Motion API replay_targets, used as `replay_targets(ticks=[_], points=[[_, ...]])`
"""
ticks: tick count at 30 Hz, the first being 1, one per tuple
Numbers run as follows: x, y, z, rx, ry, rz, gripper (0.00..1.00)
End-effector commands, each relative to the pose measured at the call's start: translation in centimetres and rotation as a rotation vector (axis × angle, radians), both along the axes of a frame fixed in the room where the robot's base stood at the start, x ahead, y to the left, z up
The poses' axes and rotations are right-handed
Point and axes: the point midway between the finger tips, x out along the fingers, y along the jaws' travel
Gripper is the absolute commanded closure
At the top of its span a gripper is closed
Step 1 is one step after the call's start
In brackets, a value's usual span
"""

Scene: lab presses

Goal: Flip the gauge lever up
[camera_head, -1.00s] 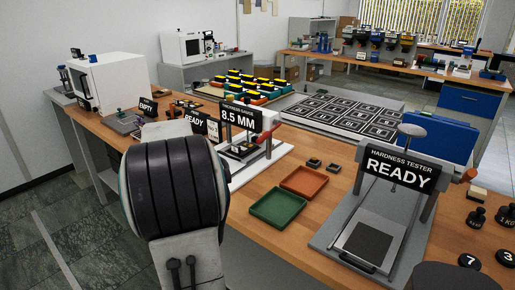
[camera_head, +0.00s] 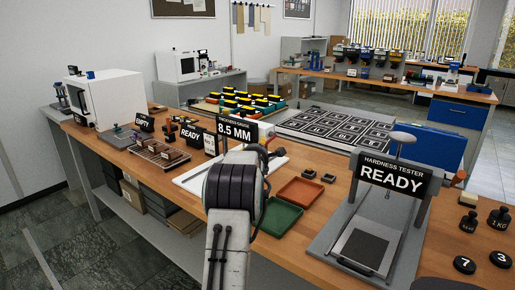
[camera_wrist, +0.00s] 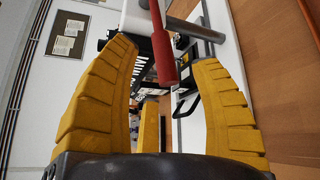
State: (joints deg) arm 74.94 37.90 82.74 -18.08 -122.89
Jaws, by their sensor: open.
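The thickness gauge shows in the head view with its black "8.5 MM" sign (camera_head: 236,131) and white base (camera_head: 190,180). My arm covers much of it. Its red lever (camera_wrist: 164,55) hangs into the wrist view from the top, with its thick grip end between my fingers. My gripper (camera_wrist: 166,46) is open, with a yellow finger on each side of the lever. In the head view my gripper is hidden behind my arm.
A red tray (camera_head: 301,190) and a green tray (camera_head: 279,217) lie right of my arm. The hardness tester (camera_head: 392,178) stands further right. A brown block rack (camera_head: 158,152) is left of the gauge. Black weights (camera_head: 467,222) stand at the far right.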

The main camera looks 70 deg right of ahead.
Motion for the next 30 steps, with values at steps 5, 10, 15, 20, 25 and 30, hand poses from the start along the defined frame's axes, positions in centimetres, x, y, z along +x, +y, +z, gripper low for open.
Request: replay_targets(ticks=[5,10,15,20,25,30], points=[[0.5,-1.7,-0.4,0.002,-0.001,0.000,0.42],[0.8,-2.7,-0.7,0.003,0.000,0.000,0.42],[0.9,-3.2,-0.8,0.002,-0.001,0.001,0.42],[1.0,-3.3,-0.8,0.002,-0.002,0.000,0.42],[1.0,-3.3,-0.8,0.002,-0.002,0.001,0.42],[1.0,-3.3,-0.8,0.002,-0.002,0.001,0.50]])
